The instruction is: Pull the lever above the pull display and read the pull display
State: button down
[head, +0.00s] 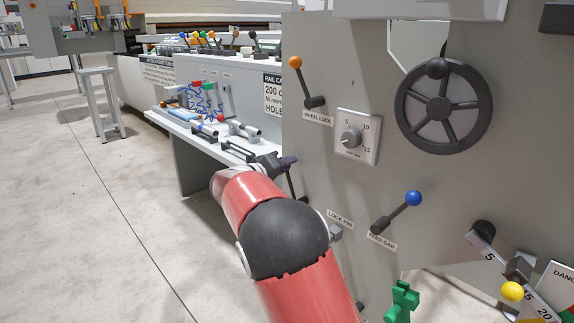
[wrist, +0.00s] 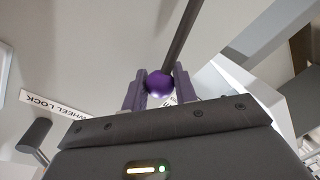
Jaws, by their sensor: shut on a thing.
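My gripper (head: 275,163) is shut on the purple ball knob (head: 290,160) of a dark lever (head: 292,182) at the left edge of the grey panel. In the wrist view, the purple knob (wrist: 158,83) sits between the two fingers of my gripper (wrist: 159,90), and the dark rod (wrist: 183,37) runs up from it. The lever's lower end is partly behind my arm in the head view. I cannot make out a display labelled pull in either view.
The grey panel (head: 380,80) also carries an orange-knobbed wheel lock lever (head: 296,63), a numbered dial (head: 351,138), a handwheel (head: 443,106) and a blue-knobbed lever (head: 413,198). A workbench (head: 183,128) with tools stands behind my gripper.

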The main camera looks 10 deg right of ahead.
jog(key=c, duration=1.1)
grip_release()
jog(key=shift+c, duration=0.2)
jog(key=shift+a, duration=0.15)
jog(key=f+v, duration=0.1)
jog(key=v, duration=0.6)
jog(key=shift+s+a+r, duration=0.2)
jog(key=shift+s+r, duration=0.05)
jog(key=shift+r, duration=0.3)
jog(key=shift+d, duration=0.1)
